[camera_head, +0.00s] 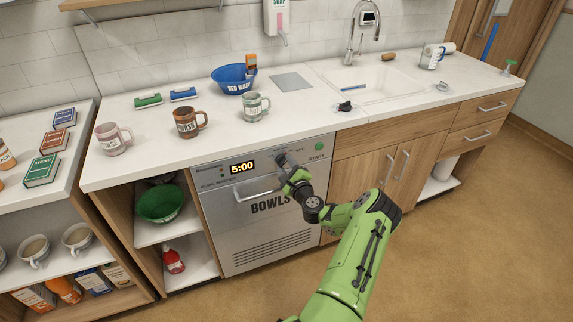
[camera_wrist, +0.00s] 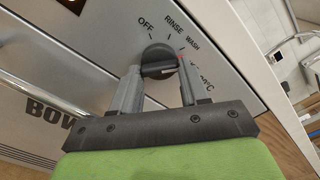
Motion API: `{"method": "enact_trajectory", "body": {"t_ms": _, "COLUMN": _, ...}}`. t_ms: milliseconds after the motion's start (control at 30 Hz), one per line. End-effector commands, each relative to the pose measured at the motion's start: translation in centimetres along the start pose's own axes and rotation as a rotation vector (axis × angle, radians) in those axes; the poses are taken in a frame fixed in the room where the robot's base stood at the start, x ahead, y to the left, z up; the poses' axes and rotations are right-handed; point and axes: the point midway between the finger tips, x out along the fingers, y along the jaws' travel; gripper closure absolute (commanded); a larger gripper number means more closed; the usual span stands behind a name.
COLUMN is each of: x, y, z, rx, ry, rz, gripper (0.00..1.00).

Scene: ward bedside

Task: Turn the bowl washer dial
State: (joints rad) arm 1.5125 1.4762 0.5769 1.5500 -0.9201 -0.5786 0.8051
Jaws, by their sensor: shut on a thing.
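The bowl washer (camera_head: 262,238) is a steel front-panel machine under the counter, marked BOWLS, with a display reading 5:00 and a green START button (camera_head: 320,146). Its black dial (camera_wrist: 158,57) shows in the wrist view, with OFF, RINSE, WASH and a partly hidden °C mark around it. A pale line on the dial points right, near a small red mark below WASH. My gripper (camera_wrist: 158,82) is shut on the dial, one grey finger on each side. In the head view my gripper (camera_head: 283,162) reaches the panel's upper right and hides the dial.
A bar handle (camera_head: 256,190) crosses the washer front, left of my gripper. Mugs, a blue bowl (camera_head: 234,79) and a small black object (camera_head: 344,106) stand on the counter (camera_head: 215,142) above. Open shelves are at left; the floor (camera_head: 460,220) at right is clear.

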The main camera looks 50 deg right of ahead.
Motion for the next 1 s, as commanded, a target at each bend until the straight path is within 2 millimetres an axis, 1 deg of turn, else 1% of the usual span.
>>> {"method": "enact_trajectory", "body": {"t_ms": 200, "x": -0.08, "y": 0.15, "z": -0.08, "rx": 0.173, "ry": 0.004, "rz": 0.003, "gripper": 0.86}}
{"method": "enact_trajectory", "body": {"t_ms": 500, "x": -0.09, "y": 0.26, "z": -0.13, "rx": 0.332, "ry": 0.005, "rz": 0.003, "gripper": 0.86}}
{"method": "enact_trajectory", "body": {"t_ms": 700, "x": -0.07, "y": 0.28, "z": -0.12, "rx": 0.379, "ry": 0.004, "rz": 0.003, "gripper": 0.86}}
{"method": "enact_trajectory", "body": {"t_ms": 1000, "x": -0.07, "y": 0.33, "z": -0.12, "rx": 0.393, "ry": 0.004, "rz": 0.003, "gripper": 0.86}}
